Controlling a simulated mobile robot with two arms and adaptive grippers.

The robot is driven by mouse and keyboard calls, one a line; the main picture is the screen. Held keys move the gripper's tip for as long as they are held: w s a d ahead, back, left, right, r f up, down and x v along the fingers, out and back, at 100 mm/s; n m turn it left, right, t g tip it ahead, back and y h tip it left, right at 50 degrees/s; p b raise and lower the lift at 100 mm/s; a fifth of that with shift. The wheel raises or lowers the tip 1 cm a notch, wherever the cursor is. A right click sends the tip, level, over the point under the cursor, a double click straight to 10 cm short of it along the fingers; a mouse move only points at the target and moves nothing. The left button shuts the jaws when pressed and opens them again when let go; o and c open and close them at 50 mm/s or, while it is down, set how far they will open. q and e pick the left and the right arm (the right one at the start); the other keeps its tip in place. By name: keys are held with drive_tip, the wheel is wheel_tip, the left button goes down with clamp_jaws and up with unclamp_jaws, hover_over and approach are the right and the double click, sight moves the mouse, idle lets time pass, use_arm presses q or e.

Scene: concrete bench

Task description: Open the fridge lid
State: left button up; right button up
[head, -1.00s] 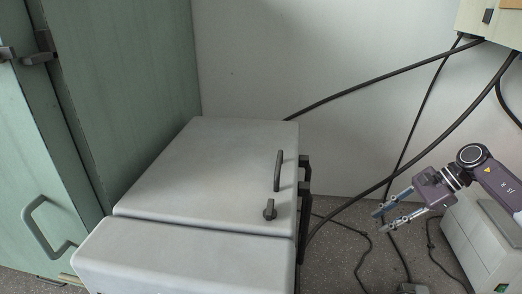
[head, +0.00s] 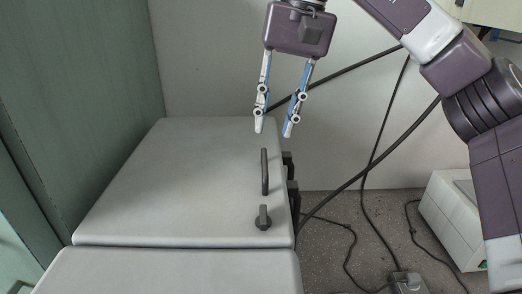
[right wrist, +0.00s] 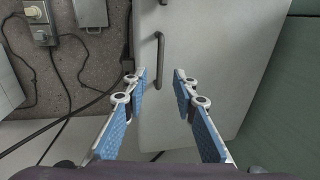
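The fridge lid (head: 180,180) is a flat light-grey panel, lying shut on the chest in the head view. A dark bar handle (head: 265,172) stands near its right edge, with a dark latch knob (head: 263,218) in front of it. My right gripper (head: 273,131) points down above the lid's back right part, open and empty, just behind the handle in the picture. In the right wrist view the handle (right wrist: 159,60) lies beyond the open fingertips, between their lines and nearer the left finger. My left gripper is not in view.
A green cabinet (head: 75,90) stands along the left side. Black cables (head: 375,165) run from the wall to the floor on the right. A white box (head: 455,215) stands on the floor at the right. A second grey surface (head: 170,272) lies in front of the lid.

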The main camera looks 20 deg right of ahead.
sight(265, 160)
drive_tip(key=f, duration=0.4)
drive_tip(key=a+f, duration=0.1)
drive_tip(key=f, duration=0.1)
drive_tip(key=shift+w+a+f, duration=0.1)
drive_tip(key=shift+w+f, duration=0.1)
drive_tip(key=shift+f, duration=0.15)
clamp_jaws()
